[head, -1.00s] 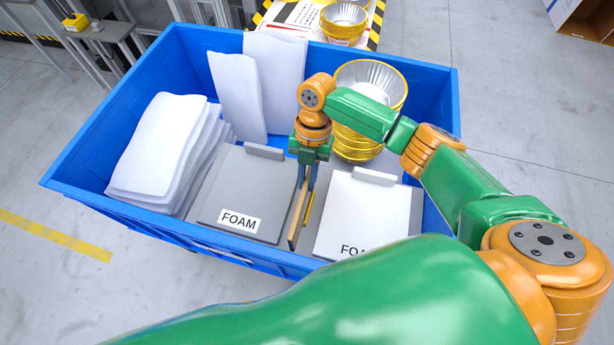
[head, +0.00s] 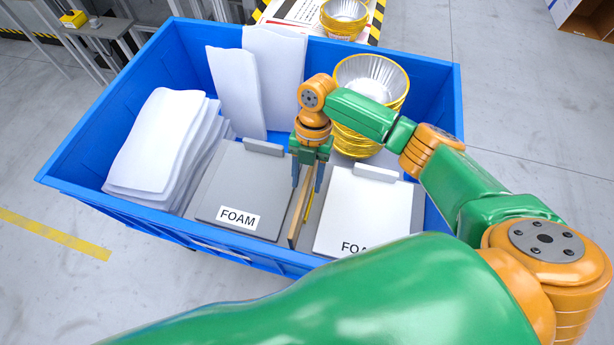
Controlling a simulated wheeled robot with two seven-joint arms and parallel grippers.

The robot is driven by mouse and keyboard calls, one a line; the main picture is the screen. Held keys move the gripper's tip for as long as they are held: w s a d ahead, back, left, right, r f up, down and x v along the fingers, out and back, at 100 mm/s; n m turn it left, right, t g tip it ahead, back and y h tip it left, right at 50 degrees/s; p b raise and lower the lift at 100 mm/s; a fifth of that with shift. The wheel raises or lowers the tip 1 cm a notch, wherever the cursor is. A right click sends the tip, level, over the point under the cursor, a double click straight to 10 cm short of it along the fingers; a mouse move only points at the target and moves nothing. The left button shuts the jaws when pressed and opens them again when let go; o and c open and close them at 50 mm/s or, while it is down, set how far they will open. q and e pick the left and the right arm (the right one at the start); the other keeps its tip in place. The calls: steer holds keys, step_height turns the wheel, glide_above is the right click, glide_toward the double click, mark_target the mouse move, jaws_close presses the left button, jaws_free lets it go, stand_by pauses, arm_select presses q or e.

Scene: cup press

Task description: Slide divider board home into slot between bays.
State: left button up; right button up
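The divider board (head: 298,215) is a thin, tan, upright panel. It stands on edge between the grey bay lid marked FOAM (head: 238,190) and the white bay lid (head: 358,212) in the blue crate (head: 95,140). A thin yellow strip shows along its right side. My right gripper (head: 308,180) points down over the board's far end. Its two blue-grey fingers are spread, one on each side of the board. The board's lower edge and the slot are hidden, so I cannot tell how deep it sits. My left gripper is not in view.
White foam sheets (head: 155,150) lean at the crate's left, and more (head: 275,75) stand at the back. Stacked foil cups with gold outsides (head: 370,95) stand right behind my gripper. My green arm covers the front right.

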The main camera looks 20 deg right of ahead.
steer(key=shift+r, duration=0.1)
steer(key=b+v, duration=0.1)
steer(key=v, duration=0.6)
stand_by(0.5)
